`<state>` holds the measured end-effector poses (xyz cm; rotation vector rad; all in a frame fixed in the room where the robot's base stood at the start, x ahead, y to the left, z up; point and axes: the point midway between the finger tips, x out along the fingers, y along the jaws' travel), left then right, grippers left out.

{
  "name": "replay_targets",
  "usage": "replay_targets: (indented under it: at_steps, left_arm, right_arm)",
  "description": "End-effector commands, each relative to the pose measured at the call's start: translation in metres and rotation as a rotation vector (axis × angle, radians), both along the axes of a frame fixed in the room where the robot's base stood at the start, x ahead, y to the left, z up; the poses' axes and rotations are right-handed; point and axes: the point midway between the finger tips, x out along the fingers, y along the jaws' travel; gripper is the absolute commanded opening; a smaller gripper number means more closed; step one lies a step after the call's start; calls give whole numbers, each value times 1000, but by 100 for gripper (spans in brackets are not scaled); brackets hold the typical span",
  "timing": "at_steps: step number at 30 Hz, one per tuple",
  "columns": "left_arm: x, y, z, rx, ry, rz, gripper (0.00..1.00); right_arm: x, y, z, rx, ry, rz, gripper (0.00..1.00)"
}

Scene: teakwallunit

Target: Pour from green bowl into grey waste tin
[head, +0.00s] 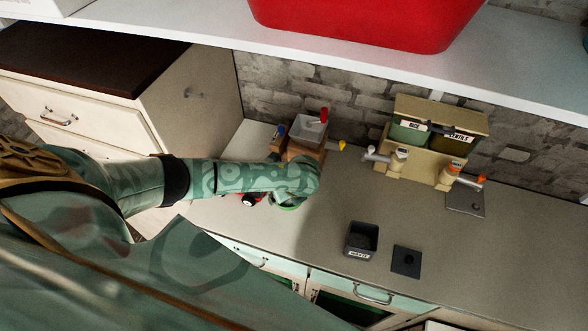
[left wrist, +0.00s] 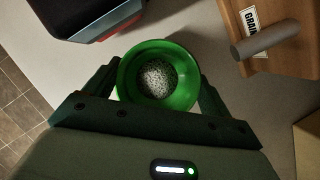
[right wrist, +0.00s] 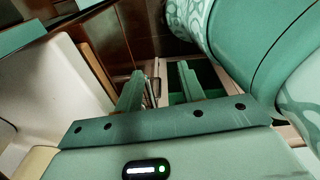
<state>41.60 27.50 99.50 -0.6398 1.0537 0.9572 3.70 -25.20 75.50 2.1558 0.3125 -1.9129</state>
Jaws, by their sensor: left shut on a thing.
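The green bowl (left wrist: 184,96) holds white and dark speckled grains, seen in the left wrist view. My left gripper (left wrist: 153,78) is shut on it, one finger at each side. In the head view only a sliver of the green bowl (head: 287,208) shows under my left arm, near the counter's front; its height above the counter is unclear. The grey waste tin (head: 361,241), open and labelled, stands upright to the right, apart from the bowl. My right gripper (right wrist: 160,84) is open and empty in the right wrist view; I cannot make it out in the head view.
A flat dark square plate (head: 407,261) lies right of the tin. A wooden grain box (head: 305,146) stands behind my left gripper. A two-hopper dispenser (head: 437,135) stands against the brick wall. A white shelf (head: 370,70) with a red bin (head: 355,22) overhangs. Counter between bowl and tin is clear.

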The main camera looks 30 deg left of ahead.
Motion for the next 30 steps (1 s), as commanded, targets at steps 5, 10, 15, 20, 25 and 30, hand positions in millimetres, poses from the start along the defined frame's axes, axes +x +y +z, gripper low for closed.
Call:
replay_targets:
  at_steps: [5,10,15,20,25,30]
  left_arm:
    - [11,3,-1,1,-1,1,56]
    - [33,8,-6,1,-4,2,56]
    - [51,12,-5,0,-2,1,56]
    - [52,13,-2,0,1,0,56]
    - [52,13,-2,1,1,-1,100]
    - [52,13,-2,0,1,0,100]
  right_arm:
    - [0,0,-11,0,1,0,39]
    - [-1,0,-37,0,3,0,39]
    - [-2,0,-55,-1,5,0,39]
    - [-2,0,-53,0,4,0,39]
    - [-2,0,-53,0,4,0,39]
    - [-2,0,-53,0,4,0,39]
